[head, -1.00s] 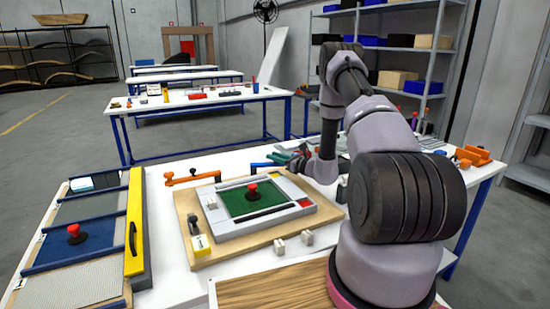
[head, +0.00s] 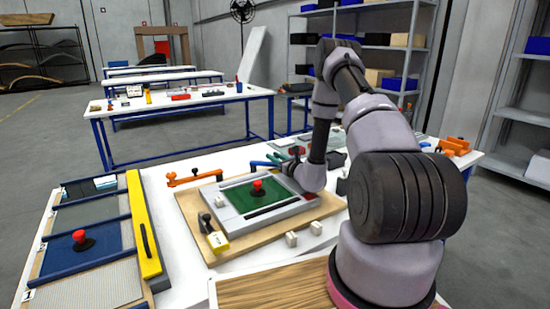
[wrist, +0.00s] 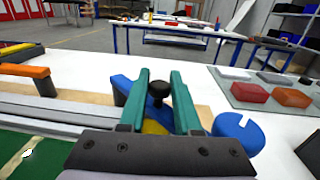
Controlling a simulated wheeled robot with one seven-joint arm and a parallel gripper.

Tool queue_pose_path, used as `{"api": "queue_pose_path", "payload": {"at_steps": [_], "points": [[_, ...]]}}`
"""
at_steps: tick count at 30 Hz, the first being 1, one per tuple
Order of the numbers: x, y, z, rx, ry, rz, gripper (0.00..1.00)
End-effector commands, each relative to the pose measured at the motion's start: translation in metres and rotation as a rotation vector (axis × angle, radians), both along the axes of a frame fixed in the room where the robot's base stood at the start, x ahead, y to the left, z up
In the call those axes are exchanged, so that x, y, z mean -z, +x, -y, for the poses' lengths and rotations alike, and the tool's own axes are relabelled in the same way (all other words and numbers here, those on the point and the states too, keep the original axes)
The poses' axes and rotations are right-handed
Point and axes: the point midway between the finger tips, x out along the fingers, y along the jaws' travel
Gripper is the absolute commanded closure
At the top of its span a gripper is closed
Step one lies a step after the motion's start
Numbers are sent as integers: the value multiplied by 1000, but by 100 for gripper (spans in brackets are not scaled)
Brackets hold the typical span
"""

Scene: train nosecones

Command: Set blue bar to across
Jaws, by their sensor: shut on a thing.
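The blue bar (wrist: 128,90) shows in the wrist view, running behind my left finger toward a black knob (wrist: 158,92). My gripper (wrist: 160,82) has teal fingers on both sides of this knob and is shut on it. A yellow patch shows below the knob. In the head view the blue bar (head: 260,164) lies at the far edge of the framed board, beside my gripper (head: 287,160). The grip itself is too small to make out there. My fingers hide part of the bar, so its exact angle is hard to tell.
A green panel with a red knob (head: 258,185) sits in a grey frame (head: 231,219) on a wooden board. An orange bar (head: 193,177) stands at its far left. A blue disc (wrist: 238,131) and a tray of blocks (wrist: 250,96) lie to the right. White cubes stand in front.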

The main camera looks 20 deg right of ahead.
Motion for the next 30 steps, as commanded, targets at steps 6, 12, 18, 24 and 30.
{"api": "queue_pose_path", "payload": {"at_steps": [6, 12, 18, 24, 30], "points": [[1, -5, -3, 50, 1, -4, 100], [1, -7, -3, 70, -2, -4, 100], [1, -7, -3, 71, -2, -5, 100], [1, -7, -3, 70, -2, -5, 56], [1, -7, -3, 71, -2, -4, 56]]}}
